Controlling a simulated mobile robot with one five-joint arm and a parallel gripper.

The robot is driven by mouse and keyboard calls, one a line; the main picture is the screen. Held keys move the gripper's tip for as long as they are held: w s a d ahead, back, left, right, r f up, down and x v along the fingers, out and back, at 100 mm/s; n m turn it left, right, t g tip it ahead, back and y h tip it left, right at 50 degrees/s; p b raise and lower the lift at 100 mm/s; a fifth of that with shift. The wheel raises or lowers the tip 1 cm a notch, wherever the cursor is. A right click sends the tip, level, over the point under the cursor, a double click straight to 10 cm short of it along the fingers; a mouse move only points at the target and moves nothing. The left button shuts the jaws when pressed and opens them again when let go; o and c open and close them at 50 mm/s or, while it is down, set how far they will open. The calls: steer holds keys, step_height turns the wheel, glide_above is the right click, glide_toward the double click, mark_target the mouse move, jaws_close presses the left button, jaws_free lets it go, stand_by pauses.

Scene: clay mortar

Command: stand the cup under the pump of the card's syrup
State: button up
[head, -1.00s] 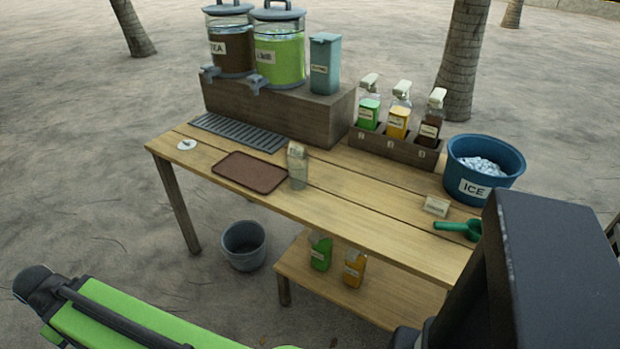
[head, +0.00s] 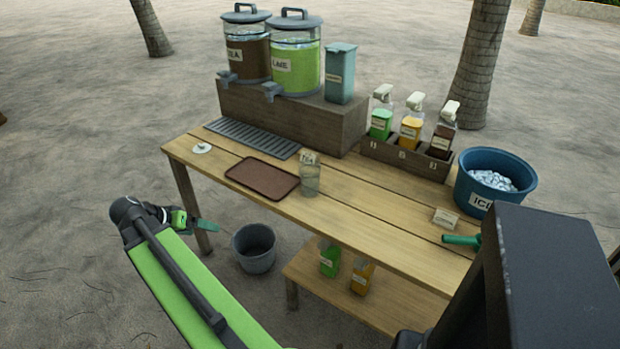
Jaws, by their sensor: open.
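A clear cup (head: 310,181) stands upright on the table, just right of the brown tray. A small lettered card (head: 309,158) shows at its top; its writing is too small to read surely, and I cannot tell whether it is on or behind the cup. Three syrup pump bottles, green (head: 381,122), yellow (head: 411,130) and dark brown (head: 443,139), stand in a numbered wooden rack (head: 400,157) at the back right. Their labels are unreadable. My gripper (head: 192,219) is open and empty, off the table's front left, well away from the cup.
Tea (head: 248,55) and lime (head: 295,62) dispensers and a teal container (head: 340,75) stand on a wooden riser. A brown tray (head: 262,177), drip grate (head: 252,138), ice bucket (head: 495,180), sign (head: 446,218) and green scoop (head: 460,240) are on the table. A bin (head: 254,247) sits below.

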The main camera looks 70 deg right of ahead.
steer(key=s+d+r+m+g+h, duration=0.2)
steer(key=s+d+r+m, duration=0.3)
steer(key=d, duration=0.4)
steer(key=m+g+h, duration=0.1)
steer(key=m+g, duration=0.2)
steer(key=m, duration=0.2)
glide_toward(301, 174)
steer(key=b+x, duration=0.3)
steer(key=x, duration=0.4)
steer(key=shift+s+d+f, duration=0.1)
steer(key=shift+f, duration=0.2)
steer(key=shift+s+d, duration=0.3)
steer(key=shift+d, duration=0.05)
